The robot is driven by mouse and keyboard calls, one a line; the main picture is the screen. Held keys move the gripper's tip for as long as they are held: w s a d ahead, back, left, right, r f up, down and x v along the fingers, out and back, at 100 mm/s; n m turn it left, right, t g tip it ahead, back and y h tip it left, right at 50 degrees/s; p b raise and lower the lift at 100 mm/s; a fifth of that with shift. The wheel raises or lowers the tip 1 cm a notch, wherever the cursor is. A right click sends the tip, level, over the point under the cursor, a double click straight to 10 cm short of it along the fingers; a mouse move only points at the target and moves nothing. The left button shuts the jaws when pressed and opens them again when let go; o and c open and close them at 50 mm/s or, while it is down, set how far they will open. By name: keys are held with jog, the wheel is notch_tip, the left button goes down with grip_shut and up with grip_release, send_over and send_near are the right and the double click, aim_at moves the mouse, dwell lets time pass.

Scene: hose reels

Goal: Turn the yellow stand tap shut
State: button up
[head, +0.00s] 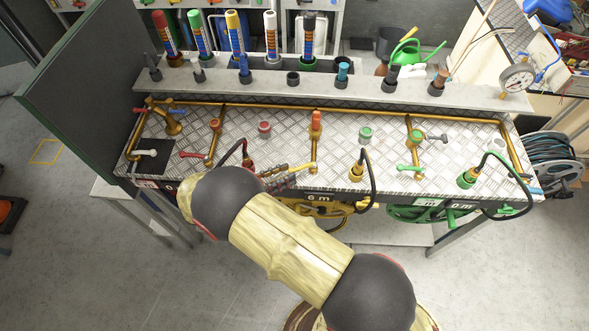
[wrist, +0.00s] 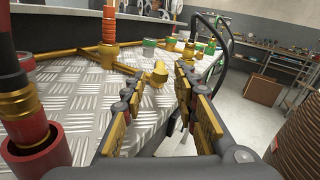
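The yellow stand tap (head: 300,168) stands near the front edge of the metal bench, in the middle. Its yellow part points left toward my gripper (head: 280,180). In the wrist view the yellow end of the tap (wrist: 158,72) shows just beyond and between the fingertips. My gripper (wrist: 160,88) is open, with a clear gap between its two fingers and nothing held. I cannot tell whether a finger touches the tap. My arm hides part of the bench front in the head view.
A red hose coupling (wrist: 35,140) with a black hose stands close on the left in the wrist view. A red tap (head: 192,155) and a green tap (head: 409,168) stand to either side. A yellow hose reel (head: 325,209) hangs below the bench edge. The floor in front is clear.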

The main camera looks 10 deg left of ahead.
jog(key=v, duration=0.7)
jog(key=shift+c, duration=0.4)
